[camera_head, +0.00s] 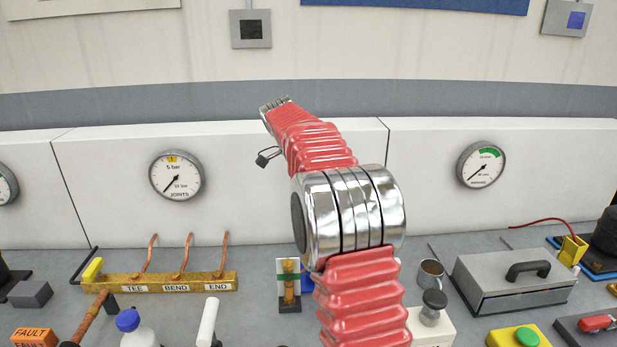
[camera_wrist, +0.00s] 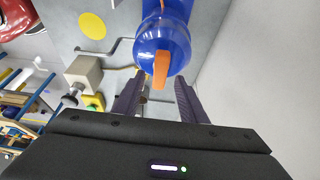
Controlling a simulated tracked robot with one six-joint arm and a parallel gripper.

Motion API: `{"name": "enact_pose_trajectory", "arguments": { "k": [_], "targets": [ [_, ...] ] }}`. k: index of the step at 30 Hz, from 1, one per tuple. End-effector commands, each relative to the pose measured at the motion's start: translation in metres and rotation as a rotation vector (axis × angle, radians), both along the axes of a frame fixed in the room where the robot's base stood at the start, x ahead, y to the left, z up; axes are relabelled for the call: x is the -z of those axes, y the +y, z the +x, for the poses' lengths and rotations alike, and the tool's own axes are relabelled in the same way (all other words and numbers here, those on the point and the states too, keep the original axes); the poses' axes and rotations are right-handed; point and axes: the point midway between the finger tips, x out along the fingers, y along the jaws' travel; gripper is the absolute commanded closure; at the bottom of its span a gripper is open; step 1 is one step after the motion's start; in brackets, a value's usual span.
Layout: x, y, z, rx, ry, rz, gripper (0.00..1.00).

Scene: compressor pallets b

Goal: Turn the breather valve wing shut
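The breather valve appears to be the blue rounded body (camera_wrist: 166,38) at the top centre of the wrist view. Its orange wing (camera_wrist: 161,70) stands out from the near face and points down toward my gripper, lengthwise in the picture. My gripper (camera_wrist: 158,84) is open, with one dark finger on each side of the wing. Gaps show between the wing and both fingers, so it holds nothing. In the head view my arm reaches toward the back panel. My gripper and the valve cannot be made out there.
In the wrist view, a grey pipe (camera_wrist: 97,50) and a pale block with a dark knob (camera_wrist: 84,72) lie left of the valve. In the head view, a yellow pipe bar (camera_head: 160,283), a grey handled box (camera_head: 513,282) and a mug (camera_head: 431,272) stand on the bench.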

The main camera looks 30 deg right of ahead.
Motion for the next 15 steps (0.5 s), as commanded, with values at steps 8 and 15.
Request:
{"name": "enact_pose_trajectory", "arguments": {
  "k": [8,15],
  "targets": [
    [-0.04,0.015,0.008,0.001,-0.002,-0.001,0.62],
    [-0.068,0.025,0.013,0.001,-0.001,-0.001,0.62]
  ]
}}
